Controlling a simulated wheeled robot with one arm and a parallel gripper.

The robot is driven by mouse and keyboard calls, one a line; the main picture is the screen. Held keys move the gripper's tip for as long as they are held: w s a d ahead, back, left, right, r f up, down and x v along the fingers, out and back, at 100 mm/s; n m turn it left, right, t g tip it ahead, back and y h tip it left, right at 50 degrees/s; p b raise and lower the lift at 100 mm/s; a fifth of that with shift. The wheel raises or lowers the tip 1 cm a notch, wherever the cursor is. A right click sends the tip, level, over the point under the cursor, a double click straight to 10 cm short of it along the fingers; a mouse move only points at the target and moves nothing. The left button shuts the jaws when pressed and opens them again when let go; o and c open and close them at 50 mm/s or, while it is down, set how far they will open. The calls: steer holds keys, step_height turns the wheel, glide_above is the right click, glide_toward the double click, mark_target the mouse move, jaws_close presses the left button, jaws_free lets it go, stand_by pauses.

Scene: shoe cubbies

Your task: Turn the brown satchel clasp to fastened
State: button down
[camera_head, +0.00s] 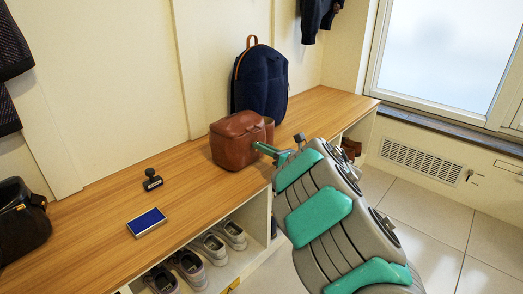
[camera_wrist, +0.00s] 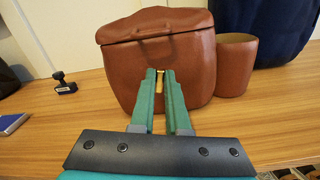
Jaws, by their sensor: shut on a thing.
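The brown satchel (camera_head: 236,140) stands upright on the wooden bench with its lid down. It fills the upper middle of the wrist view (camera_wrist: 190,62). A small brass-coloured clasp (camera_wrist: 160,77) shows on its front between my gripper's fingertips. My gripper (camera_wrist: 160,76) is shut on the clasp, with its green fingers pointing at the satchel's front. In the head view my gripper (camera_head: 268,150) reaches the satchel from the right. The fingers hide most of the clasp, so I cannot tell which way it is turned.
A brown cup (camera_wrist: 236,64) stands right beside the satchel. A navy backpack (camera_head: 260,82) stands behind it. A black stamp (camera_head: 152,179) and a blue pad (camera_head: 147,222) lie to the left on the bench (camera_head: 100,215). Shoes (camera_head: 210,248) sit in cubbies below.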

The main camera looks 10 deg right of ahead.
steer(key=m, duration=0.3)
steer(key=shift+f+m, duration=0.1)
steer(key=shift+m, duration=0.2)
steer(key=m, duration=0.3)
steer(key=shift+w+d+m, duration=0.15)
steer(key=shift+m, duration=0.15)
steer(key=m+p, duration=0.1)
steer(key=m, duration=0.2)
steer(key=shift+m+p, duration=0.3)
steer(key=shift+m, duration=0.1)
steer(key=shift+d+f+m+p, duration=0.15)
steer(key=shift+m+p, duration=0.35)
steer(key=shift+m, duration=0.5)
steer(key=shift+a+f+m+p, duration=0.15)
steer(key=shift+m+p, duration=0.3)
steer(key=shift+m, duration=0.55)
steer(key=shift+d, duration=0.1)
steer(key=c, duration=0.9)
jaws_free()
steer(key=v, duration=0.7)
steer(key=shift+s+d, duration=0.25)
steer(key=shift+s, duration=0.05)
